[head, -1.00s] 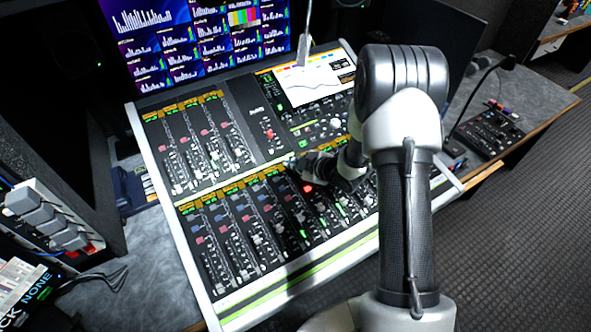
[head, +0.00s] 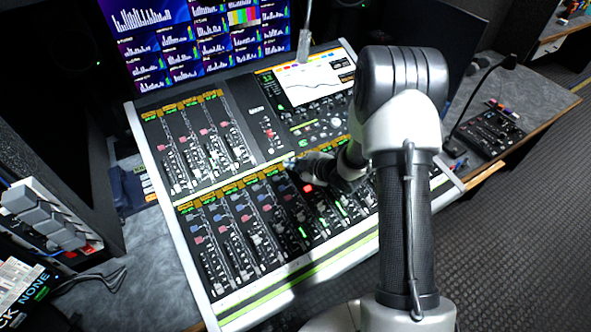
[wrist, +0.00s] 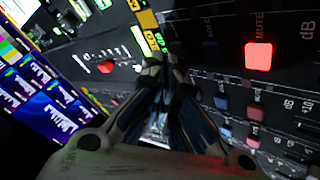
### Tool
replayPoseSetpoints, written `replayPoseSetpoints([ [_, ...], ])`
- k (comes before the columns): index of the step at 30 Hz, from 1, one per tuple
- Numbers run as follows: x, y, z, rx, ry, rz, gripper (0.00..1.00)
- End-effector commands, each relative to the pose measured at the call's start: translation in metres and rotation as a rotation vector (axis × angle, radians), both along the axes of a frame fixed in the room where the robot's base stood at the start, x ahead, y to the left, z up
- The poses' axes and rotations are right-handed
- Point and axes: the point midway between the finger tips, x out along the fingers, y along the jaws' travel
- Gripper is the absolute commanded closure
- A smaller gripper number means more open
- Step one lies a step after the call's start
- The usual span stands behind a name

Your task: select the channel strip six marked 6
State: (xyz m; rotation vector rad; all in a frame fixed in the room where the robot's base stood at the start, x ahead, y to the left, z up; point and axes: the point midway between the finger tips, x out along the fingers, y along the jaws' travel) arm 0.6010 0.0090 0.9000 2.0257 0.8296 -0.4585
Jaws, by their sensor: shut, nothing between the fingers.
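The mixing console (head: 262,302) fills the middle of the head view, with an upper and a lower bank of channel strips. My gripper (head: 291,163) is shut and empty, with its tips at the top edge of the lower bank, near the small orange and green displays. In the wrist view my gripper (wrist: 165,68) points at a lit green and yellow display (wrist: 148,38). A glowing red MUTE button (wrist: 258,56) is right of the fingers; it also shows in the head view (head: 307,188). I cannot read a 6, and I cannot tell whether the tips touch the panel.
Beside the fingers are a dark blue SOLO button (wrist: 210,52) and a red knob (wrist: 106,67) on the upper panel. A screen wall (head: 205,40) stands behind the console. A small control box (head: 490,132) with a gooseneck is on the right desk. Fader caps crowd the lower bank.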

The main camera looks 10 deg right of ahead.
Motion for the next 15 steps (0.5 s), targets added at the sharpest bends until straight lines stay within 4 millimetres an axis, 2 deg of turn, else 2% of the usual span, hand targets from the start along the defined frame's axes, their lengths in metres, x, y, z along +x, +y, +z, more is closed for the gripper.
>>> replayPoseSetpoints([
  [15, 0.0006, 0.0002, -0.0052, 0.000, 0.000, 0.000, 1.00],
])
